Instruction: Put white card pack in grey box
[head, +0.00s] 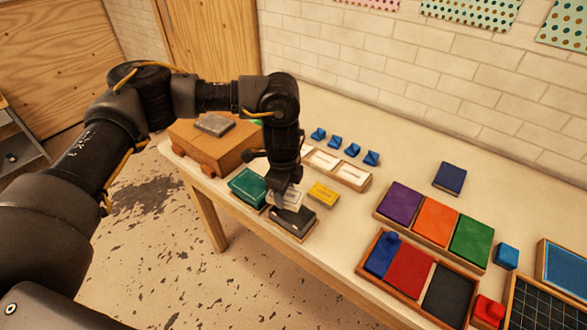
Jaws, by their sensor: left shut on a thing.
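My left gripper (280,190) points down over the near edge of the table. It is shut on a white card pack (292,199), which is partly hidden by the fingers. Just below and in front of the pack is a dark grey box (293,221) with a wooden rim. The pack overlaps the far side of this box in the head view. I cannot tell whether they touch. My right gripper is not in view.
A green box (248,187) stands close left of the gripper, and a yellow pack (323,194) lies to its right. Behind are white pieces in a wooden tray (342,180) and several blue pieces (335,142). A wooden block (205,150) stands at left. Coloured trays fill the right.

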